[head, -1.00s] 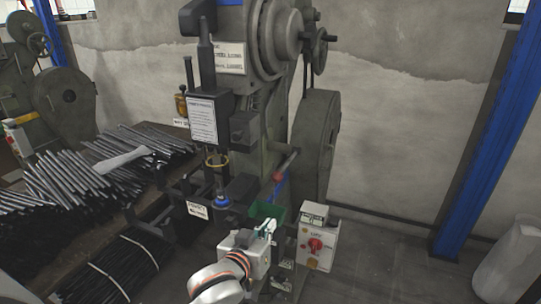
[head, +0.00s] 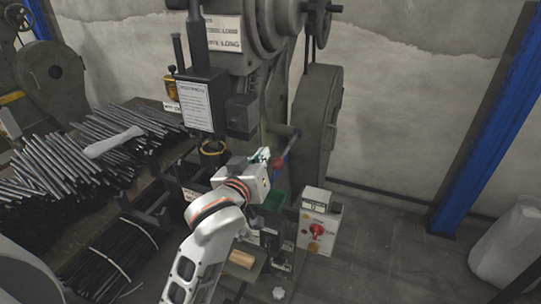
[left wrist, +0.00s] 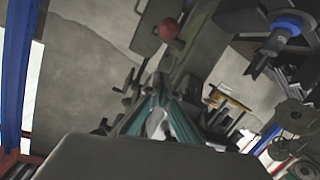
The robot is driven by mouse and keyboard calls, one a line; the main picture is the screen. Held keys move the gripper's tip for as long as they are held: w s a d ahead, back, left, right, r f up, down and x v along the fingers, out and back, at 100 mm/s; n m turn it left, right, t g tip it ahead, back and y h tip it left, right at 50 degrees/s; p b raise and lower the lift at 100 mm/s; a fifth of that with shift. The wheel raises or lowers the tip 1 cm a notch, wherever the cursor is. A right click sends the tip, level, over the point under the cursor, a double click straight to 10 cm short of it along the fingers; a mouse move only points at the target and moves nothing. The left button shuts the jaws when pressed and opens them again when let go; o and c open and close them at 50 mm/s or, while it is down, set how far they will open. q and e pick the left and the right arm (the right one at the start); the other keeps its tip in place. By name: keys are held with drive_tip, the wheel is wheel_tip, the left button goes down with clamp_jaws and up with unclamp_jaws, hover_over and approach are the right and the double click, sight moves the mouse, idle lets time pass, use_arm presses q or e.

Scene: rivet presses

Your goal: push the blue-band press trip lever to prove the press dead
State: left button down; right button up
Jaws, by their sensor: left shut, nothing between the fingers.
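The press (head: 274,110) stands in the middle of the head view, dark grey-green with a big wheel at its right. Its trip lever, with a red knob (head: 279,162), sticks out low on its right side. In the left wrist view the red knob (left wrist: 169,29) shows above my fingers. My left gripper (head: 265,155) is shut and empty, just left of the knob in the head view; I cannot tell whether it touches. Its teal fingers also show in the left wrist view (left wrist: 157,112). My left gripper and wrist hide part of the press's lower front. My right gripper is out of view.
A control box (head: 320,222) with a red switch stands right of the press. Black rods (head: 60,165) lie on a bench (head: 82,219) at the left. A blue column (head: 470,165) and a pale sack-like object (head: 510,255) are at the right. The floor (head: 385,255) between is clear.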

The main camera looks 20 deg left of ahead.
use_arm(q)
hover_over(274, 161)
drive_tip(key=w+a, duration=0.1)
drive_tip(key=w, duration=0.1)
drive_tip(key=f, duration=0.2)
drive_tip(key=shift+s+d+f, duration=0.1)
drive_tip(key=shift+s+f, duration=0.2)
drive_tip(key=shift+f, duration=0.2)
drive_tip(key=shift+s+d+f, duration=0.1)
drive_tip(key=shift+s+f, duration=0.15)
drive_tip(key=shift+f, duration=0.2)
drive_tip(key=shift+s+d+f, duration=0.2)
drive_tip(key=shift+s+f, duration=0.2)
drive_tip(key=shift+f, duration=0.05)
drive_tip(key=shift+s+d+f, duration=0.1)
drive_tip(key=shift+f, duration=0.1)
drive_tip(key=shift+f, duration=0.1)
